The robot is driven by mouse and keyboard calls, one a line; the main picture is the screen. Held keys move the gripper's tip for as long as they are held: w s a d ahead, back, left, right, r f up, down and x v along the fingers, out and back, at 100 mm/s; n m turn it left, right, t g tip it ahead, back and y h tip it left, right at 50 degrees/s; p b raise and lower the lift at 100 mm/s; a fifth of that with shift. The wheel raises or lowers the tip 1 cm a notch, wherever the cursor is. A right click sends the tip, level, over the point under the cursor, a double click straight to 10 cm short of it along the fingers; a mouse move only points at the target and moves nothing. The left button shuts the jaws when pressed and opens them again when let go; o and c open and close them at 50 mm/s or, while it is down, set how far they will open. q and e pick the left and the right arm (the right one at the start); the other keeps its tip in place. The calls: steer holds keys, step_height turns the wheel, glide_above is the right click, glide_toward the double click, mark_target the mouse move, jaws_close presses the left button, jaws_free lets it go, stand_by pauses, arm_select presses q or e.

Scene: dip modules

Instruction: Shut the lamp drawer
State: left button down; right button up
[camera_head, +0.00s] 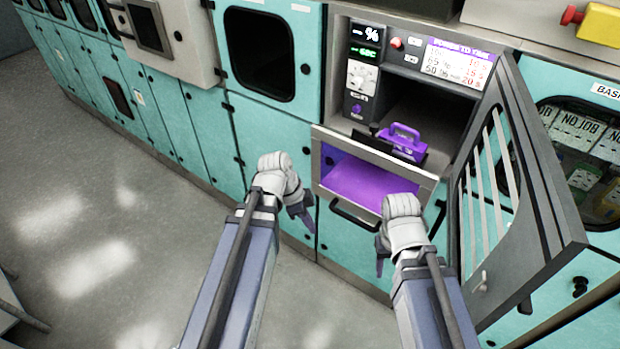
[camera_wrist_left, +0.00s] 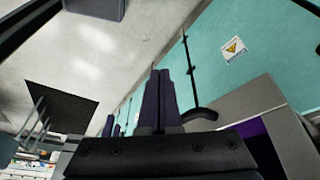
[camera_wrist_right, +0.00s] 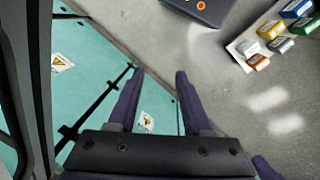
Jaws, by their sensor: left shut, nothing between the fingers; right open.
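The lamp drawer (camera_head: 372,182) is pulled out of the teal cabinet, with a grey frame and a purple-lit inside. Its black bar handle (camera_head: 352,214) hangs on the front, and a dark curved bar, seemingly this handle (camera_wrist_left: 203,113), shows in the left wrist view. My left gripper (camera_head: 305,222) is shut and empty, pointing down just left of the drawer front; its fingers (camera_wrist_left: 160,100) are together beside the bar. My right gripper (camera_head: 381,262) points down in front of the drawer's right part. Its fingers (camera_wrist_right: 155,95) are open with nothing between. My right wrist hides the drawer's right front corner.
A barred door (camera_head: 510,190) stands swung open right of the drawer, close to my right arm. The floor (camera_head: 110,220) at left is clear.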

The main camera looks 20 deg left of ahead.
arm_select(q)
steer(key=w+a+r+m+t+h+p, duration=0.25)
steer(key=a+r+m+p, duration=0.3)
steer(key=a+r, duration=0.35)
arm_select(e)
step_height(320, 180, up, 6)
arm_select(q)
steer(key=w+d+f+b, duration=0.5)
steer(key=w+f+b, duration=0.2)
steer(key=b, duration=0.1)
steer(key=shift+w+d+f+m+t+b, duration=0.25)
steer(key=shift+f+m+t+b, duration=0.1)
steer(key=shift+m, duration=0.1)
arm_select(e)
step_height(320, 180, down, 8)
steer(key=shift+r, duration=0.15)
arm_select(q)
steer(key=shift+y, duration=0.25)
